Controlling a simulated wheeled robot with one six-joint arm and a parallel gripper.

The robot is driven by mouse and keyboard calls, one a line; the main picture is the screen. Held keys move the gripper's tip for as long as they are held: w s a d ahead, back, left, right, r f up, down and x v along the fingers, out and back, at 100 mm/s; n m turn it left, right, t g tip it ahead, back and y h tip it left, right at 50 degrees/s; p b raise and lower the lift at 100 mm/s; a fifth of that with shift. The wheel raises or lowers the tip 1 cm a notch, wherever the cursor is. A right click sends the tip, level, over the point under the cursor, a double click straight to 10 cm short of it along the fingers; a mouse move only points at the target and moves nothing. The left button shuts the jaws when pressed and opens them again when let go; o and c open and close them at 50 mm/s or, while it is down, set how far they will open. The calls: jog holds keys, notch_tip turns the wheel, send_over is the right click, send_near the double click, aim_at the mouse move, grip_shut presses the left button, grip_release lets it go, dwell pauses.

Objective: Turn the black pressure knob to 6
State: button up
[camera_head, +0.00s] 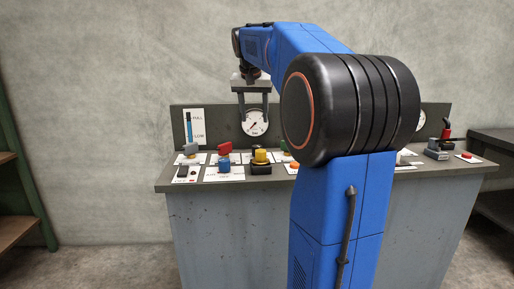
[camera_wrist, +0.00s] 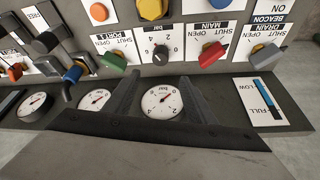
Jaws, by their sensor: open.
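The black pressure knob (camera_wrist: 161,53) shows in the wrist view on a white bar plate marked 0, 2, 4 and 6. It sits between a green lever and a red lever. I cannot tell clearly which number it points to. My gripper (camera_wrist: 159,80) is open and empty, its two fingers either side of the knob's column in the picture; contact with the knob does not show. In the head view my gripper (camera_head: 254,118) points down in front of the round bar gauge (camera_head: 254,128). The knob is hard to make out there behind the yellow knob.
The green lever (camera_wrist: 114,60) and red lever (camera_wrist: 211,54) flank the knob closely. The yellow knob (camera_head: 260,156) stands in the nearer row of the bench (camera_head: 245,190). A FULL/LOW level gauge (camera_head: 194,127) is on the back panel. My arm hides the bench's right middle.

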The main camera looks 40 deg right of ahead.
aim_at(257, 146)
jog(key=x, duration=1.5)
jog(key=shift+f, duration=0.25)
jog(key=c, duration=1)
